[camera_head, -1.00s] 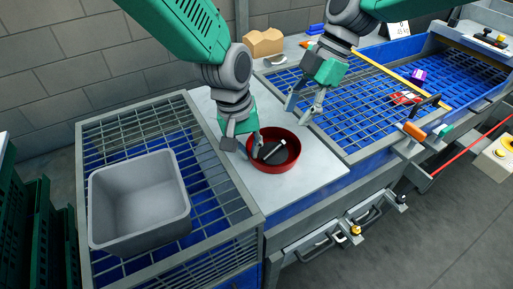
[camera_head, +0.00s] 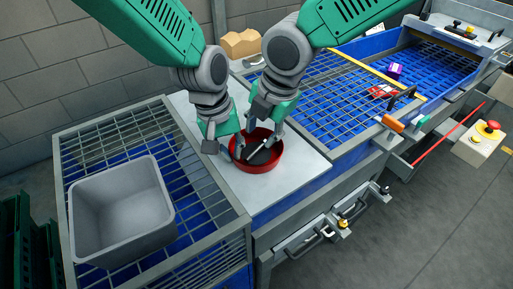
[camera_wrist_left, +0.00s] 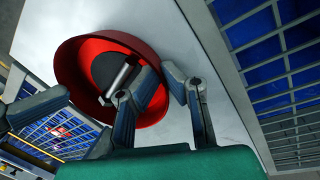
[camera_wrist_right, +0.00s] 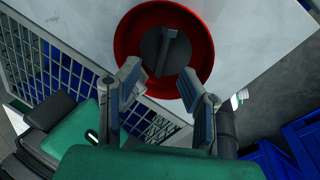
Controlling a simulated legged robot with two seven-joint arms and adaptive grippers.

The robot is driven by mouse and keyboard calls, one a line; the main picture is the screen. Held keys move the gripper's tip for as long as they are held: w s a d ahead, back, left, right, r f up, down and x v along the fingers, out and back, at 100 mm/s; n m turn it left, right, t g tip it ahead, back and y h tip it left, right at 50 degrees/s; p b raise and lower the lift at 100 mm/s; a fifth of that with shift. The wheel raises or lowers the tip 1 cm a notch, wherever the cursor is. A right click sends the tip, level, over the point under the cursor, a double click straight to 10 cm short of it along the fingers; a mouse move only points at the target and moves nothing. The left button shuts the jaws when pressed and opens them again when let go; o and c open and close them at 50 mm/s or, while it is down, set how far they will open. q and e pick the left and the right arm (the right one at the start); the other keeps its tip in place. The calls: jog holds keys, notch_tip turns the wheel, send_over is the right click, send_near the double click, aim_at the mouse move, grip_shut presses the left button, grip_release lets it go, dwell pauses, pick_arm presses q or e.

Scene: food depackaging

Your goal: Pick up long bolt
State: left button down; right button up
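The long bolt is a grey metal rod (camera_wrist_left: 120,80) in a red bowl (camera_head: 262,164); the right wrist view shows it as a grey bar (camera_wrist_right: 166,47). It lies over a dark round piece (camera_wrist_right: 154,52) in the bowl. My left gripper (camera_wrist_left: 160,74) is at the bowl's side, one finger over the inside and one outside the rim. Its tips are close together; whether they clamp the wall I cannot tell. My right gripper (camera_wrist_right: 160,72) is open and empty above the bowl, its fingers apart, on the near side of the bolt in its wrist view.
The bowl stands on a light worktop (camera_head: 290,172). A grey bin (camera_head: 120,215) stands on the mesh table at left. A blue grid-covered tray at right holds a red item (camera_head: 382,91) and a purple block (camera_head: 394,69). Both grippers are close together over the bowl.

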aim_at(257, 148)
jog(key=x, duration=0.5)
jog(key=shift+d+f, duration=0.2)
jog(key=shift+f, duration=0.05)
grip_shut()
